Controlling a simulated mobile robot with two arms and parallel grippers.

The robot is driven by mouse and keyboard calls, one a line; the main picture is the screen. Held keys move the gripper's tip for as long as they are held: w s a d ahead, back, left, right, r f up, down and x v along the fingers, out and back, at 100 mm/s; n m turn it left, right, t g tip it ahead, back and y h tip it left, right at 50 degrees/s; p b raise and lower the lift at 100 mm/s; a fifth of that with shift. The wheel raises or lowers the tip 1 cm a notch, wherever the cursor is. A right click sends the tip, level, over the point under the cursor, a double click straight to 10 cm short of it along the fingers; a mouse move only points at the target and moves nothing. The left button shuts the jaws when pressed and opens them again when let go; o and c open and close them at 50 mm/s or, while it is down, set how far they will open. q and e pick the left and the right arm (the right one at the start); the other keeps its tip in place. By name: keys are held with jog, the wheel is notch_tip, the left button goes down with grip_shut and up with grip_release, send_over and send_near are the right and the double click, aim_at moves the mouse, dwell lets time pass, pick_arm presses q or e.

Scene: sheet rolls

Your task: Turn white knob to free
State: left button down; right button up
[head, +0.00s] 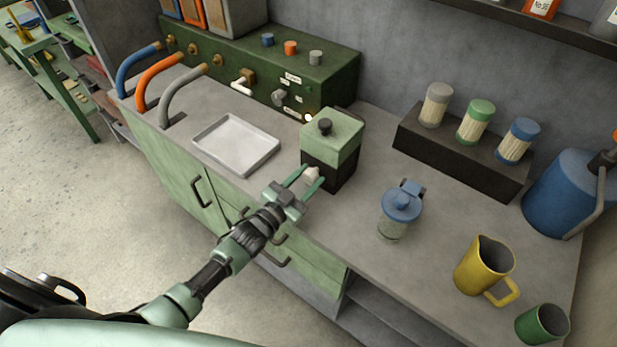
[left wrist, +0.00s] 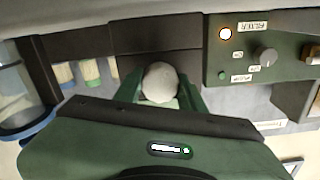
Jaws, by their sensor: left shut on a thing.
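The white knob (head: 312,175) is on the front of a small box (head: 338,135) with a pale green top, a dark lower part and a black knob on its lid. My left gripper (head: 308,181) reaches the box from the front, its green fingers on either side of the white knob and shut on it. In the left wrist view the knob (left wrist: 160,82) shows as a round white end between the two fingers (left wrist: 158,90). Any mark for its setting is hidden or too small to read. My right gripper is not in view.
A green panel (head: 325,88) with knobs and a lit lamp stands behind the box. A white tray (head: 236,144) lies to its left. A blue-lidded jar (head: 400,207) and a yellow jug (head: 483,265) stand to the right. The counter between box and jar is clear.

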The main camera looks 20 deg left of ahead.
pick_arm(q)
jog(key=shift+f, duration=0.1)
jog(key=c, duration=0.9)
grip_release()
jog(key=shift+o, duration=0.2)
jog(key=b+v, duration=0.1)
jog(key=v, duration=0.7)
